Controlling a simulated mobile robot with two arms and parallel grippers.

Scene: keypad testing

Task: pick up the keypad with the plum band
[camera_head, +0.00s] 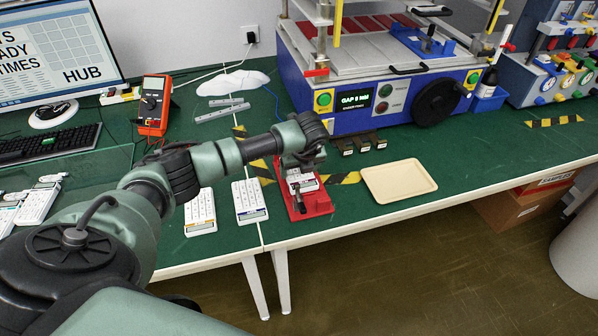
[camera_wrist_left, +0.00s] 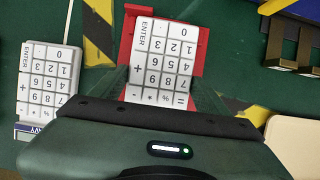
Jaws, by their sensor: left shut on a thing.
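A white keypad (camera_wrist_left: 163,58) is between the fingers of my left gripper (camera_wrist_left: 160,98), which is shut on it. In the head view this keypad (camera_head: 303,183) is at the red fixture (camera_head: 318,206), under my left gripper (camera_head: 302,168). It lies slightly turned over the fixture in the wrist view; whether it touches the fixture I cannot tell. Its band is hidden by the gripper in the wrist view and too small to name in the head view. My right gripper is not in view.
A navy-band keypad (camera_wrist_left: 46,80) lies left of the fixture, with a yellow-band keypad (camera_head: 200,213) beyond it. An empty cream tray (camera_head: 399,181) is to the right. A blue press machine (camera_head: 385,75) stands behind. Dark blocks (camera_head: 363,144) sit before it.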

